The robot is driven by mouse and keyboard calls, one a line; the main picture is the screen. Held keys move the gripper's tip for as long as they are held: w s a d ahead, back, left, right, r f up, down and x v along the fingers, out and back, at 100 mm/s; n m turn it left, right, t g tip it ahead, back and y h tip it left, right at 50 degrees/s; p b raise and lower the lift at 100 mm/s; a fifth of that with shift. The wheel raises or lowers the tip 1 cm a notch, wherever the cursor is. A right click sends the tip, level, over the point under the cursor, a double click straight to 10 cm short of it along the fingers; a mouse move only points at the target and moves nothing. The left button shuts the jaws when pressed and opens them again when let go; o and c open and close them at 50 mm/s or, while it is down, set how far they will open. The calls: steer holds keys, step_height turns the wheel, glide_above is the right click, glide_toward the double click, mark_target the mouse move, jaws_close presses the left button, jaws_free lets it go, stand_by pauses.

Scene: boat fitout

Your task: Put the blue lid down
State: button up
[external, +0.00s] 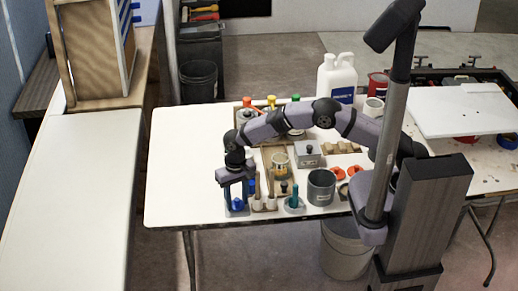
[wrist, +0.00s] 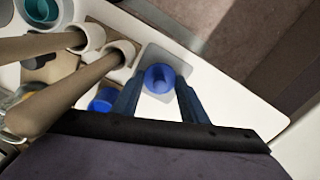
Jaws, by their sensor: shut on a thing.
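The blue lid (wrist: 160,78) is between the two fingers of my gripper (wrist: 158,90) in the wrist view, and the gripper is shut on it. It is over a pale grey square pad (wrist: 182,57); whether it touches the pad is hard to tell. In the external view, my gripper (external: 237,191) points down at the front left of the white table, with the blue lid (external: 237,204) low between its fingers. The lid's underside is hidden.
Brushes with wooden handles (wrist: 62,100) stand close left of the gripper in the wrist view, beside another blue object (wrist: 103,98). A dark grey cup (external: 321,187) and a teal-handled tool (external: 294,196) stand to the right. The table's left part (external: 185,170) is clear.

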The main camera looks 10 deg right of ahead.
mark_target(237, 199)
steer(key=shift+f, duration=0.1)
steer(key=o, duration=1)
step_height(237, 199, up, 12)
steer(key=b, duration=0.2)
steer(key=shift+r, duration=0.2)
